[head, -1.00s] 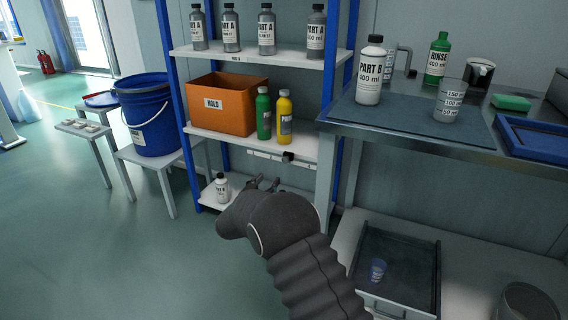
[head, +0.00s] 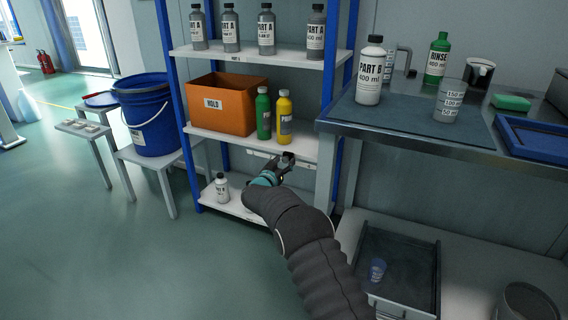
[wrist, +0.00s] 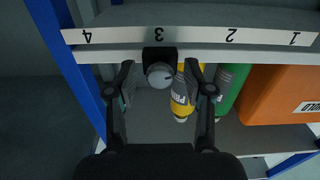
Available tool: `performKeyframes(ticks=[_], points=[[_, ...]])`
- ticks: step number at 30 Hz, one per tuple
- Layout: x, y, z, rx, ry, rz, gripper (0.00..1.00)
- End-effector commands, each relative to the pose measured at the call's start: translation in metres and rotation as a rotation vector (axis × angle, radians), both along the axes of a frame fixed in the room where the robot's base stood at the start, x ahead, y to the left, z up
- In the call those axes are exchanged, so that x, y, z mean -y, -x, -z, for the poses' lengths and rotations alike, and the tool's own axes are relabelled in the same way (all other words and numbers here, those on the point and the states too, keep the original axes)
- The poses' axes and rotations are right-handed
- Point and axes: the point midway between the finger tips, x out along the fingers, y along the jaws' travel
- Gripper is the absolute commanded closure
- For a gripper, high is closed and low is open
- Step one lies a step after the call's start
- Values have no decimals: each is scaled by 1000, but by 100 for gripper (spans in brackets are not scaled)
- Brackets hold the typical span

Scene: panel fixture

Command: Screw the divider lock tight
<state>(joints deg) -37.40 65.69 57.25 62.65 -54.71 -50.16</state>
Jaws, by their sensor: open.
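The divider lock (wrist: 159,75) is a round grey knob on a black block, mounted on a white numbered rail near the mark 3, which appears upside down in the wrist view. My gripper (wrist: 160,84) is open, with one finger on each side of the knob. Gaps show between the fingers and the knob, and I cannot tell how far the fingertips reach along it. In the head view my gripper (head: 283,165) is at the front edge of the middle shelf and largely covers the lock.
Above the rail, a yellow bottle (head: 284,120), a green bottle (head: 263,113) and an orange box (head: 222,104) stand on the middle shelf. A blue upright (wrist: 68,62) is left in the wrist view. A small white bottle (head: 221,188) stands on the low shelf.

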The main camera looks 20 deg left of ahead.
Motion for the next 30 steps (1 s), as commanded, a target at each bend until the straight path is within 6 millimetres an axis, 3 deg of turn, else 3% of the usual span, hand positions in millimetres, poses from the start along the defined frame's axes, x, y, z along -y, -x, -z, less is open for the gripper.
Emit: performKeyframes(ticks=[8, 14, 15, 30], points=[[0, -1, 0, -1, 1, 0, 48], [0, -1, 0, -1, 0, 0, 98], [0, -1, 0, -1, 0, 0, 100], [0, -1, 4, 18, -111, 0, 100]])
